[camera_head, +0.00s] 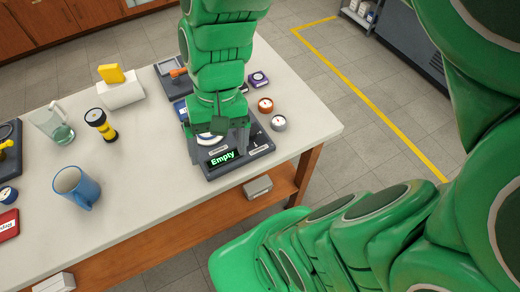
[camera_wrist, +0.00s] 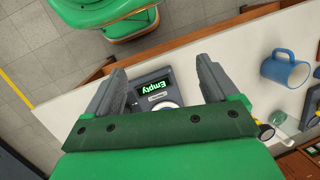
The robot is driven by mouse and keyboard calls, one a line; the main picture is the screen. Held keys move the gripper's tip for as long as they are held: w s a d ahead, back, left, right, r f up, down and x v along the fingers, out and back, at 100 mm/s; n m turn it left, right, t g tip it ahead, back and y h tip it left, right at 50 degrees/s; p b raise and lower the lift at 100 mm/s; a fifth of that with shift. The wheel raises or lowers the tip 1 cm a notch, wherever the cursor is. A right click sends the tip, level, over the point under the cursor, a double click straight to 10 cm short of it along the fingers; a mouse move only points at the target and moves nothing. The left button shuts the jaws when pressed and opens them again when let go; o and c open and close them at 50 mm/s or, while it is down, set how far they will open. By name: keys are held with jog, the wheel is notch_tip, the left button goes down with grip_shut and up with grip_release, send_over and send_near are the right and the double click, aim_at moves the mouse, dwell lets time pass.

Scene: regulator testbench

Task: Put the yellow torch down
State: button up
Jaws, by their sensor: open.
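The yellow torch (camera_head: 103,127), with black ends, is on the white table left of my gripper, and I see nothing holding it. It looks tilted or upright on its end; I cannot tell which. In the wrist view a part of the torch (camera_wrist: 265,131) shows at the right, beside my right finger. My gripper (camera_head: 218,148) is over the dark testbench unit (camera_head: 240,163) near the table's front edge. In the wrist view my gripper (camera_wrist: 161,75) is open, with nothing held between the fingers. The unit's display reads "Empty" and its dial is partly hidden.
Small round gauges (camera_head: 278,122) sit right of the unit. The white table (camera_head: 140,205) is clear between the mug and the unit.

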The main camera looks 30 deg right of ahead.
jog(key=s+d+n+h, duration=0.1)
jog(key=s+d+h, duration=0.1)
jog(key=s+d, duration=0.3)
jog(key=shift+s+d+r+n+t, duration=0.2)
jog(key=shift+s+d+n+t, duration=0.15)
jog(key=shift+d, duration=0.2)
jog(key=shift+w, duration=0.1)
dwell(0.6)
